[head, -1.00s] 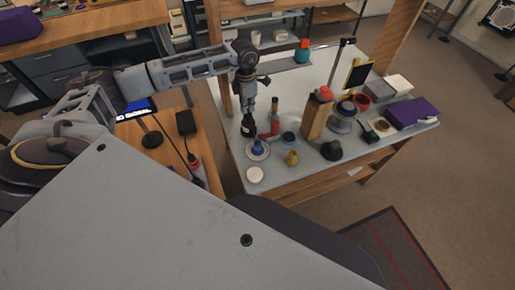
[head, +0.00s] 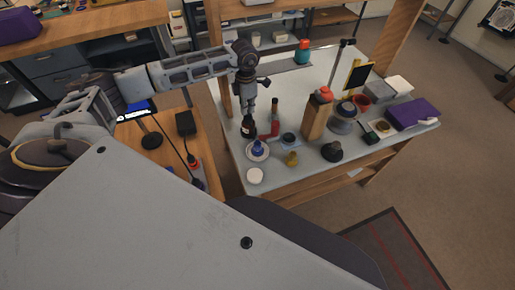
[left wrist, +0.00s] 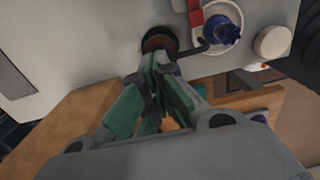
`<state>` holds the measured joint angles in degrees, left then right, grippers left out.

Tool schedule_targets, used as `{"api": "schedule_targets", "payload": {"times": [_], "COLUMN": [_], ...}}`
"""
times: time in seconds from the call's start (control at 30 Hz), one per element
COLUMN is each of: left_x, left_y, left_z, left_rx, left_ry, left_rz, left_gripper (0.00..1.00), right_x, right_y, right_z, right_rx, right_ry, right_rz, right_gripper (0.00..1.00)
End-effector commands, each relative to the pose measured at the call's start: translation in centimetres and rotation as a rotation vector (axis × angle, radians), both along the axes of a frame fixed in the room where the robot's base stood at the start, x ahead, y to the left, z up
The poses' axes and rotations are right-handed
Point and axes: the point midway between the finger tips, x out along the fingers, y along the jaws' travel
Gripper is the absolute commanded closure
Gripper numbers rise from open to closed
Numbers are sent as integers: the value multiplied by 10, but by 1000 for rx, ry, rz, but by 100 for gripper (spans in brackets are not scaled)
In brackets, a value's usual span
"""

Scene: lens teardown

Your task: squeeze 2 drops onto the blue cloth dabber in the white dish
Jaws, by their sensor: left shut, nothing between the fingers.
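The blue cloth dabber (head: 258,146) stands in the small white dish (head: 250,157) near the table's front left corner. Both also show at the top of the left wrist view, the dabber (left wrist: 222,31) inside the dish (left wrist: 234,47). A small dark bottle (head: 248,130) stands just behind the dish. My left gripper (head: 248,113) points down directly above this bottle. In the left wrist view its green-padded fingers (left wrist: 158,62) are closed together beside a dark round top (left wrist: 158,40), with nothing seen between them. I cannot tell if they touch it. My right gripper is not in view.
A white round lid (head: 254,175) lies in front of the dish. A red item (head: 270,131), a small yellow object (head: 292,159) and a wooden block (head: 315,118) stand to the right. A purple box (head: 412,114) is at the far right. The table's back middle is mostly clear.

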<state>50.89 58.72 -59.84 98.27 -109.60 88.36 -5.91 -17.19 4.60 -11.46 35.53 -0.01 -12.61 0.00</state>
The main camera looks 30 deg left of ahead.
Motion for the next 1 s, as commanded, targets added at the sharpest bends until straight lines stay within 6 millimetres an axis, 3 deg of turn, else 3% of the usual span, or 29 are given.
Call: {"api": "schedule_targets", "payload": {"times": [0.6, 1.0], "left_x": [0, 0], "left_y": [0, 0], "left_z": [22, 23], "left_rx": [-1, 0], "left_ry": [1, 0], "left_rz": [0, 0], "left_gripper": [100, 100], "right_x": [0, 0], "right_y": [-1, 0], "right_z": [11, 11], "right_rx": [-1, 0], "right_ry": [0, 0], "right_rz": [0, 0], "right_gripper": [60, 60]}}
